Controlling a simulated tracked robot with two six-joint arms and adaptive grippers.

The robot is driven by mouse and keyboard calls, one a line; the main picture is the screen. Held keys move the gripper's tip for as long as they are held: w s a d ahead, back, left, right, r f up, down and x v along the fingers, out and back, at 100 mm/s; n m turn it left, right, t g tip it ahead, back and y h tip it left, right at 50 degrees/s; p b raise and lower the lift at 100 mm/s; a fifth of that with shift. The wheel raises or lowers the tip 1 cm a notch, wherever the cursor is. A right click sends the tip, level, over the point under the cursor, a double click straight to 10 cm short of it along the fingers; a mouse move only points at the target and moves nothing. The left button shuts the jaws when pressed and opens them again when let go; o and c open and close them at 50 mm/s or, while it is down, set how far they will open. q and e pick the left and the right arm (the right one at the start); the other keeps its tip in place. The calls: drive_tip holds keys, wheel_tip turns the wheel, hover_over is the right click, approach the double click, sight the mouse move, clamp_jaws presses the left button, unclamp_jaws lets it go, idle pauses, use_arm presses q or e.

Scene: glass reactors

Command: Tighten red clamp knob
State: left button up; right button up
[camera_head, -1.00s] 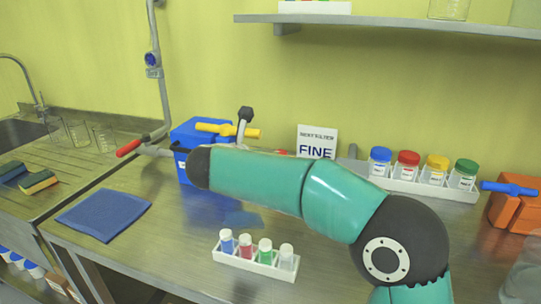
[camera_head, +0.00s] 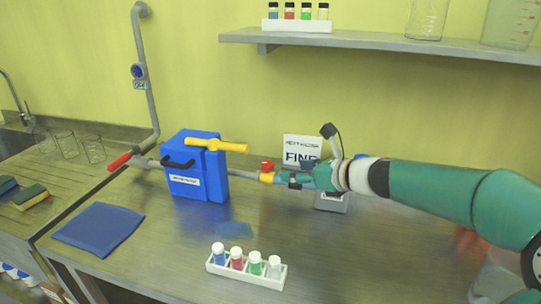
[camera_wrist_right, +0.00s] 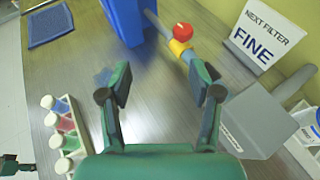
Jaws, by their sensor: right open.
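The red clamp knob (camera_head: 267,165) sits on a yellow clamp (camera_head: 267,178) around the grey pipe, right of the blue box. The red knob also shows in the right wrist view (camera_wrist_right: 182,31), near top centre, with the yellow clamp (camera_wrist_right: 178,48) under it. My right gripper (camera_head: 287,180) comes in from the right, close to the clamp. In the wrist view its two fingers (camera_wrist_right: 163,84) are apart with nothing between them, and the knob lies beyond the fingertips. A dark green part at that view's lower left edge may be my left gripper; its jaws are not clear.
A blue box (camera_head: 185,182) with a yellow handle stands left of the clamp. A grey unit (camera_head: 332,202) and the FINE sign (camera_head: 302,149) are by the right gripper. A vial rack (camera_head: 232,271) and blue cloth (camera_head: 98,229) lie in front; the bench between is clear.

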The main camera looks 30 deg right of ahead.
drive_tip(key=s+d, duration=0.1)
drive_tip(key=d, duration=0.2)
drive_tip(key=h, duration=0.1)
approach(269, 164)
drive_tip(key=shift+m, duration=0.4)
drive_tip(key=x, duration=0.9)
drive_tip(key=shift+w+f+p, duration=0.1)
drive_tip(key=shift+w+p, duration=0.1)
drive_tip(key=shift+p, duration=0.15)
drive_tip(key=c, duration=1.1)
